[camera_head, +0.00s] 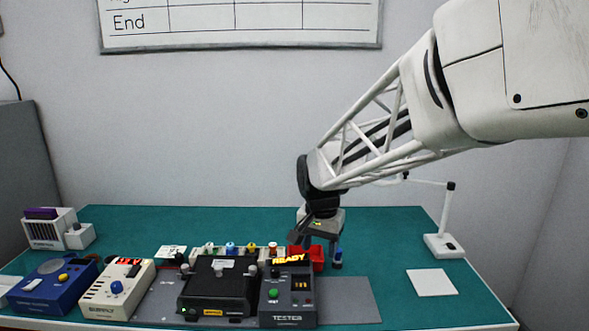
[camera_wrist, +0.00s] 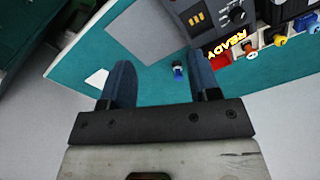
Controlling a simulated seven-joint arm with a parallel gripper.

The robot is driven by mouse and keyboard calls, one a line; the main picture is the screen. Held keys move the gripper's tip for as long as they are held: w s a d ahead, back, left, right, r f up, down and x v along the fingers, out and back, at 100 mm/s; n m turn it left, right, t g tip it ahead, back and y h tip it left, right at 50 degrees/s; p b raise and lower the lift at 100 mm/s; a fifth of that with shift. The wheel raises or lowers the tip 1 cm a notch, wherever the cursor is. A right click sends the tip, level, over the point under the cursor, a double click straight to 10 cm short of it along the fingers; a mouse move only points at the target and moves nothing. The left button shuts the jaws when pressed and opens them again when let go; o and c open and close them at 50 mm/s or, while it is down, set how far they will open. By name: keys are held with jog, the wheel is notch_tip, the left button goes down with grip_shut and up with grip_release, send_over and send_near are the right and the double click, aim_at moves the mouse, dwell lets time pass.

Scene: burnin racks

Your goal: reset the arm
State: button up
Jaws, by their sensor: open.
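My gripper (camera_head: 318,238) hangs from my arm over the right part of the green bench, behind the tester. In the wrist view my gripper (camera_wrist: 160,72) shows two dark blue fingers spread apart with nothing held between them. A small blue-capped piece (camera_head: 337,258) stands on the bench just right of the red bin (camera_head: 318,256). The blue-capped piece (camera_wrist: 178,71) appears between the fingers in the wrist view, on the bench beyond them. The red bin is partly hidden behind the tester (camera_head: 288,299), whose sign reads READY.
A black fixture (camera_head: 217,291) stands left of the tester, with a row of coloured knobs behind. A cream supply box (camera_head: 117,290), a blue box (camera_head: 52,287) and a white rack (camera_head: 48,232) fill the left. A white stand (camera_head: 444,246) is back right. The bench between is mostly clear.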

jog(key=s+d+n, duration=0.1)
jog(key=s+d, duration=0.3)
jog(key=s, duration=0.5)
jog(key=s+d+n+t, duration=0.1)
jog(key=s+d, duration=0.3)
jog(key=s, duration=0.5)
jog(key=s+d+n, duration=0.2)
jog(key=s+d, duration=0.2)
jog(key=s, duration=0.5)
jog(key=shift+s+d+r+n+t, duration=0.3)
jog(key=shift+s+d+r+t, duration=0.05)
jog(key=shift+s+r+t, duration=0.05)
jog(key=shift+c, duration=0.3)
